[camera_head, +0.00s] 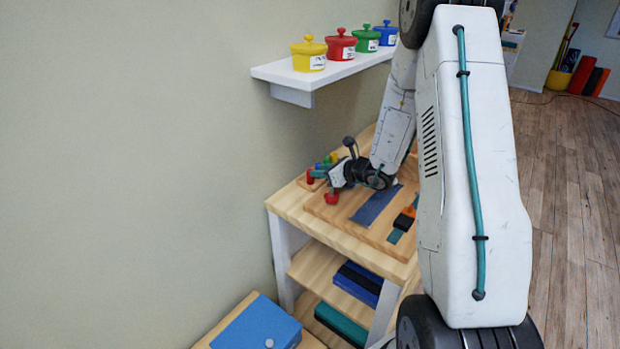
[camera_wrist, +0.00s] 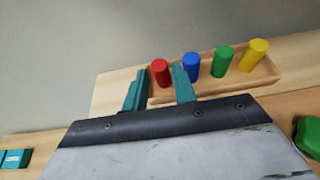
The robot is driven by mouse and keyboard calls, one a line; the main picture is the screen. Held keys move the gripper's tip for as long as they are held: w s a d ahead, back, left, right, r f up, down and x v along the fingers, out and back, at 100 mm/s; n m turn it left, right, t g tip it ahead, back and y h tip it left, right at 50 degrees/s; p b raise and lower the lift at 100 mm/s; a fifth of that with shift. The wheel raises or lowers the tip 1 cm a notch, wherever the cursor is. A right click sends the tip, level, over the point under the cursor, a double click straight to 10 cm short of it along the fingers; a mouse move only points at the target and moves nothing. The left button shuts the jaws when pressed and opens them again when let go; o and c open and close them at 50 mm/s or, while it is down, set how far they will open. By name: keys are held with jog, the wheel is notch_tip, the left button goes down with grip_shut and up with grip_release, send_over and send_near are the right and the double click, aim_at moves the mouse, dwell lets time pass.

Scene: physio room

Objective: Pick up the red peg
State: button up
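The red peg (camera_wrist: 160,73) stands in a wooden holder (camera_wrist: 262,80) at the left end of a row, beside a blue, a green and a yellow peg. In the wrist view my gripper (camera_wrist: 160,80) has its two teal fingers apart, with the red peg showing between their tips. I cannot tell whether either finger touches it. The red peg's lower part shows in the gap; the right finger slightly overlaps its edge. In the head view my gripper (camera_head: 337,177) is low over the wooden table, close to the small red peg (camera_head: 310,177).
The blue peg (camera_wrist: 191,66) is close beside my right finger, with the green peg (camera_wrist: 223,60) and yellow peg (camera_wrist: 253,55) further right. A wall stands behind the wooden table (camera_head: 290,208). A white shelf (camera_head: 300,75) with several coloured pots hangs above.

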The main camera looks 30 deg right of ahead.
aim_at(310, 177)
jog(key=x, duration=0.5)
jog(key=shift+s+a, duration=0.1)
jog(key=shift+s, duration=0.05)
grip_shut()
